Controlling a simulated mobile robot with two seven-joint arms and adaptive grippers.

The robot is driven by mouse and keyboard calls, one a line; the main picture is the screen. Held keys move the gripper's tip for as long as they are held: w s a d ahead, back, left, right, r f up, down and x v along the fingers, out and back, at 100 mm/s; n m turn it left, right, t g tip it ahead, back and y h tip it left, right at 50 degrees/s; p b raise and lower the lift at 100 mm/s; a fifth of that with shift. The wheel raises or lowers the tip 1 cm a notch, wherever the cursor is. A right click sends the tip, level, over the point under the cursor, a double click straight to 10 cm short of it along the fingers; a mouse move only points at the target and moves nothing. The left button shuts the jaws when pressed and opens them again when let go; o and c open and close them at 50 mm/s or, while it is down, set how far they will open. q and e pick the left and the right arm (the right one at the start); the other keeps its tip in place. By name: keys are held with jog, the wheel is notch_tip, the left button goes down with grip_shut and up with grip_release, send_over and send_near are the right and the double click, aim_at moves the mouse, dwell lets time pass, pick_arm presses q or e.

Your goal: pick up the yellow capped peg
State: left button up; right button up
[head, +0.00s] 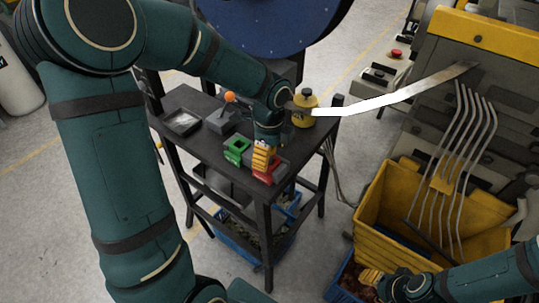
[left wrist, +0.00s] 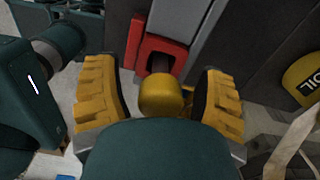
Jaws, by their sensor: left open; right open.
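The yellow capped peg (left wrist: 160,94) shows its rounded yellow cap between my left fingers in the left wrist view. My left gripper (left wrist: 160,84) is open, with one yellow ribbed finger on each side of the cap and gaps between. In the head view my left gripper (head: 264,158) points down over the table beside a red square block (head: 268,178), and the peg is hidden there. The red block with a square opening (left wrist: 161,50) lies just beyond the cap in the wrist view. My right gripper (head: 371,277) is open at lower right, away from the table.
A yellow bin (head: 385,215) stands at right.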

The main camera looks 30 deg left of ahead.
pick_arm(q)
grip_shut()
jog(key=shift+r, duration=0.1)
notch_tip(320, 180, up, 10)
jog(key=shift+f+p, duration=0.1)
jog(key=shift+p, duration=0.8)
